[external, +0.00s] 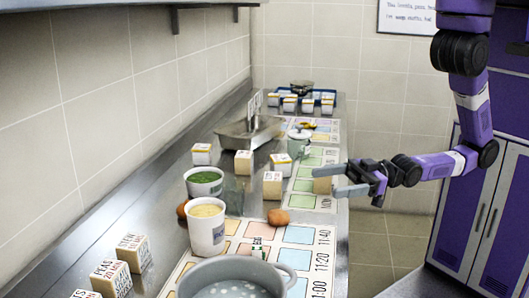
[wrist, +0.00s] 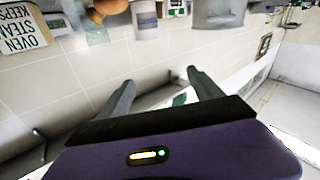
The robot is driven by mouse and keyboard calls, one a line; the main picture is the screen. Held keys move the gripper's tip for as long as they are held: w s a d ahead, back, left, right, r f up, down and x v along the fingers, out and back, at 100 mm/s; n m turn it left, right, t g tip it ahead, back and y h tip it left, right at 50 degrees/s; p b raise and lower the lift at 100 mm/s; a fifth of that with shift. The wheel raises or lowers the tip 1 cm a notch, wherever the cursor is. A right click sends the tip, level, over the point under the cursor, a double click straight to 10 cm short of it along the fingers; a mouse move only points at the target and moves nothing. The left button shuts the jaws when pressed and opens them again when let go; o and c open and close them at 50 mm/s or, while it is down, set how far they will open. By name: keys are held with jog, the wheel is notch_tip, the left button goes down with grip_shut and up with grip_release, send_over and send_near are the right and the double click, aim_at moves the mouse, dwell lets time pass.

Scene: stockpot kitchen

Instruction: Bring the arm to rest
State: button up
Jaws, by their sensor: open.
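My gripper (external: 328,181) is at the end of my purple arm, which reaches in from the right in the external view. Its two grey fingers point left at the counter's right edge, near a tan block (external: 322,186). In the wrist view the gripper (wrist: 160,90) has its fingers spread, with nothing between them. I cannot tell from the external view whether a finger touches the block.
A grey pot (external: 205,272) stands at the counter's near end. Behind it are a cream-filled cup (external: 206,236), a green-filled cup (external: 203,190), a brown round item (external: 278,217) and several lettered blocks (external: 133,252). Purple lockers (external: 492,215) stand right; floor between is clear.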

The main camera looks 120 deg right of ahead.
jog(key=s+a+f+g+y, duration=0.1)
jog(key=s+a, duration=0.3)
jog(key=s, duration=0.6)
jog(key=s+a+f+g+y, duration=0.2)
jog(key=s+a+f+g, duration=0.1)
jog(key=s, duration=0.7)
jog(key=shift+a, duration=0.6)
